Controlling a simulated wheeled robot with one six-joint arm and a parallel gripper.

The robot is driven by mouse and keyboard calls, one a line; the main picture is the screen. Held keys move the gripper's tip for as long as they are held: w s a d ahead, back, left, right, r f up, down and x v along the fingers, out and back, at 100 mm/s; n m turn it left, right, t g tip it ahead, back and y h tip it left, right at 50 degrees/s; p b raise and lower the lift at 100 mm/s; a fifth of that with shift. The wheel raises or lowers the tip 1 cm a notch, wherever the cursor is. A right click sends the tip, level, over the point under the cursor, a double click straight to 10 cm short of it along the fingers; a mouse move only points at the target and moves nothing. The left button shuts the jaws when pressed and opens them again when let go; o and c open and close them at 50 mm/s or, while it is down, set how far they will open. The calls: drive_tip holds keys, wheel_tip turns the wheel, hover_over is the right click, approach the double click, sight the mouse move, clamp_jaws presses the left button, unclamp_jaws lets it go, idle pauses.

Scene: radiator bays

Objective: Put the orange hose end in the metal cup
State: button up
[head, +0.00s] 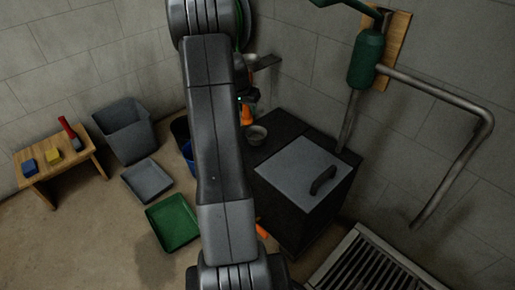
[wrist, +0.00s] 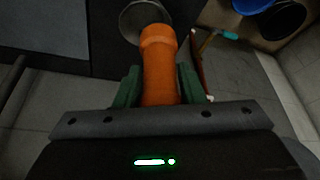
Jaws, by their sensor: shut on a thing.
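The orange hose end (wrist: 159,72) is held between the green fingers of my gripper (wrist: 160,88) in the wrist view and points away from the wrist. In the head view the hose end (head: 247,115) hangs below my gripper (head: 247,98), partly hidden by my arm. The metal cup (head: 257,134) is a small round grey cup on the dark top of a cabinet, just below and right of the hose end. In the wrist view the cup (wrist: 136,15) shows just beyond the hose end's tip, which overlaps its rim. I cannot tell the height between them.
The black cabinet (head: 283,127) has a grey lid (head: 300,172) with a dark handle. A green cylinder (head: 367,58) and bent pipe (head: 440,88) are at right, above a floor grate (head: 370,268). Grey bins, a green tray (head: 174,222) and a wooden bench (head: 75,160) stand at left.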

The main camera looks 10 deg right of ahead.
drive_tip(key=w+d+f+m+b, duration=0.1)
drive_tip(key=d+m+b, duration=0.1)
drive_tip(key=d+b, duration=0.15)
drive_tip(key=b, duration=0.2)
approach(256, 127)
drive_tip(key=shift+h, duration=0.3)
drive_tip(key=f, duration=0.1)
drive_tip(key=d+f, duration=0.1)
drive_tip(key=f, duration=0.3)
drive_tip(key=shift+s+d+f, duration=0.15)
drive_tip(key=shift+s+f, duration=0.05)
drive_tip(key=shift+s, duration=0.15)
drive_tip(key=shift+f, duration=0.1)
drive_tip(key=o, duration=1.1)
drive_tip(key=shift+g, duration=0.3)
drive_tip(key=p+v, duration=0.2)
drive_tip(key=v, duration=1)
drive_tip(key=shift+s+p, duration=0.1)
drive_tip(key=shift+p, duration=0.3)
